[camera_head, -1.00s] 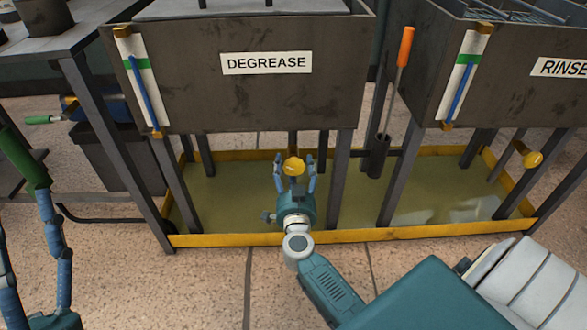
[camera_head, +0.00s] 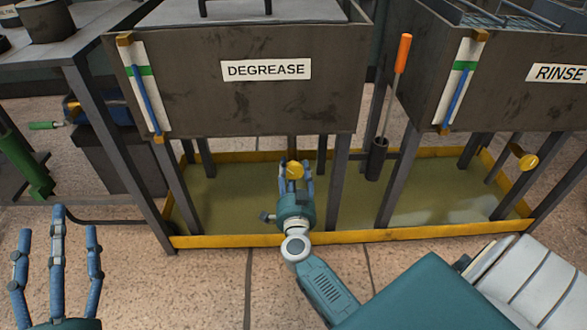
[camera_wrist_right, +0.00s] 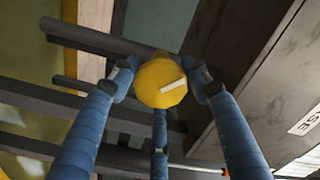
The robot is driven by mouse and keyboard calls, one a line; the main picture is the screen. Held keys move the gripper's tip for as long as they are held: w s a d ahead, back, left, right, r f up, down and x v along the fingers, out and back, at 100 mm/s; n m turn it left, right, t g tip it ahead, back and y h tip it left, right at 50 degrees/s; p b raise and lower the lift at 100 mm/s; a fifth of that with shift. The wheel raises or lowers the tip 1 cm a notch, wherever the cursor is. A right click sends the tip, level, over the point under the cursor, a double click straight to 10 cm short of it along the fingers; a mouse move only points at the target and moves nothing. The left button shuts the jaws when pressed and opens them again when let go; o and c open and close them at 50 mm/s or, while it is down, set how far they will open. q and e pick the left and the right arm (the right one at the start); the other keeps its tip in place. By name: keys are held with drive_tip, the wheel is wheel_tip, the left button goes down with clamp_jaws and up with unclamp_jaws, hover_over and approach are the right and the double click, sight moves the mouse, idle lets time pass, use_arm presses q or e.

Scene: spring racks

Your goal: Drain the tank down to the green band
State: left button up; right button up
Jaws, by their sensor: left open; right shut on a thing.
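The degrease tank (camera_head: 200,100) carries a sight gauge (camera_head: 143,85) on its left front, with a green band (camera_head: 147,71) and a slanted blue column (camera_head: 147,103). The column's top is near the band; its exact level is too small to tell. Below the tank is a yellow valve knob (camera_head: 294,170). My right gripper (camera_head: 295,173) is shut on this knob. In the right wrist view the knob (camera_wrist_right: 160,83), with a pale stripe on its face, sits between the blue fingers. My left gripper (camera_head: 57,235) is open and empty at the lower left, fingers spread upward.
A yellow-rimmed tray (camera_head: 350,237) with greenish liquid lies under the tanks. The rinse tank (camera_head: 425,95) at right has its own gauge (camera_head: 460,82) and yellow knob (camera_head: 527,162). An orange-handled tool (camera_head: 402,55) stands in a holder between them. A bench (camera_head: 75,60) is at left.

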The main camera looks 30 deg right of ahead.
drive_tip(key=shift+a+f, duration=0.15)
drive_tip(key=shift+a, duration=0.05)
drive_tip(key=o, duration=1.2)
drive_tip(key=v, duration=1.2)
drive_tip(key=shift+d, duration=0.1)
